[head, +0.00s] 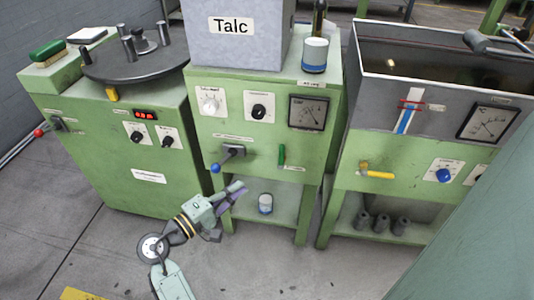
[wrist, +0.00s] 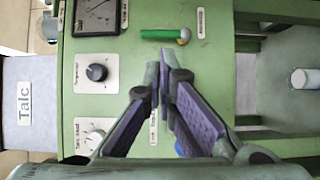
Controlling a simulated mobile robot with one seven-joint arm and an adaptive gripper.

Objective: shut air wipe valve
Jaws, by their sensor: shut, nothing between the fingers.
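A small valve with a green lever handle (head: 281,155) is on the front of the middle green machine, at its lower right. The handle stands upright, along its pipe direction or not I cannot tell. In the wrist view the green handle (wrist: 161,34) lies across the top, with a brass-coloured end at its right. Its label (wrist: 201,22) is too small to read for certain. My gripper (head: 241,190) is in front of the middle machine, below and left of the green handle. Its purple fingers (wrist: 160,75) are shut and empty, apart from the handle.
A blue-knobbed lever (head: 216,168) sticks out left of the green handle; my fingers partly hide it in the wrist view. A yellow handle (head: 377,174) is on the right machine. A white-and-blue can (head: 265,204) stands on the lower shelf. The floor in front is clear.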

